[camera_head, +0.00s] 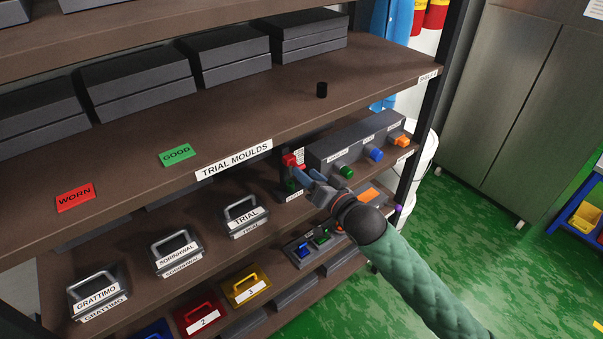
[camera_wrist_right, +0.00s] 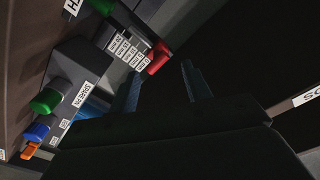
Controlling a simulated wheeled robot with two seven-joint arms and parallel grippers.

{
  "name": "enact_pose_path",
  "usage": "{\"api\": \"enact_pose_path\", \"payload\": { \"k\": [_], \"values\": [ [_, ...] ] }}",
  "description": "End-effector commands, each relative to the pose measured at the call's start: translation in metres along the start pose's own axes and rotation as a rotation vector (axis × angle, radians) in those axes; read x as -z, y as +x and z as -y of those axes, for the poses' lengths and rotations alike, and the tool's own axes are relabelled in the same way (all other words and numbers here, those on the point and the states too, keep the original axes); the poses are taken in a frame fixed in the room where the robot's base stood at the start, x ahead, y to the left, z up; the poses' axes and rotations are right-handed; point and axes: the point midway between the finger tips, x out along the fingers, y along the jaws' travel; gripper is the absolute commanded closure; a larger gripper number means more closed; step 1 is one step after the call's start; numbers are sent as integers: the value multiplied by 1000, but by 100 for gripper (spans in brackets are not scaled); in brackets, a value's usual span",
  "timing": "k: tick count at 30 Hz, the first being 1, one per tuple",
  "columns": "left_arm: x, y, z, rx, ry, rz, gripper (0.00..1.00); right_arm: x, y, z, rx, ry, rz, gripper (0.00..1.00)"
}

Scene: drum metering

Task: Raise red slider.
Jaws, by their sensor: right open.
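The red slider (camera_head: 289,160) sits near the top of a small upright panel at the left end of a grey control box (camera_head: 355,142) on the shelf. The slider also shows in the right wrist view (camera_wrist_right: 158,57), next to a label strip. My right gripper (camera_head: 304,175) is open, its fingers pointing at the slider from the front right. In the right wrist view its two fingers (camera_wrist_right: 161,72) stand apart, and the slider appears between their tips in the picture. I cannot tell whether they touch it. My left gripper is not in view.
A green knob (camera_head: 346,171), a blue knob (camera_head: 375,154) and an orange knob (camera_head: 401,140) stick out of the box to the right. The shelf above (camera_head: 380,75) overhangs the panel. Handled moulds, such as the TRIAL one (camera_head: 243,217), stand to the left.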

Motion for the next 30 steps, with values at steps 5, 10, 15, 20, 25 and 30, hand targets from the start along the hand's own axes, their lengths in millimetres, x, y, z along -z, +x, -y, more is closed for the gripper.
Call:
{"api": "enact_pose_path", "payload": {
  "k": [5, 10, 15, 20, 25, 30],
  "values": [
    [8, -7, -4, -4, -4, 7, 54, -1, -14, -1, 0, 0, 0, 51],
    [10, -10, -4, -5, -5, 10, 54, 0, -17, 0, 0, 0, 0, 51],
    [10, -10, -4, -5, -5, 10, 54, 0, -17, 0, 0, 0, 0, 51],
    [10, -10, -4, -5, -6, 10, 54, 0, -17, 0, 0, 0, 0, 51],
    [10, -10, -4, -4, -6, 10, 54, -5, -20, -3, -19, -6, 9, 51],
    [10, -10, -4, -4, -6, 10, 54, -30, -41, -20, -131, -45, 68, 51]
  ]
}}
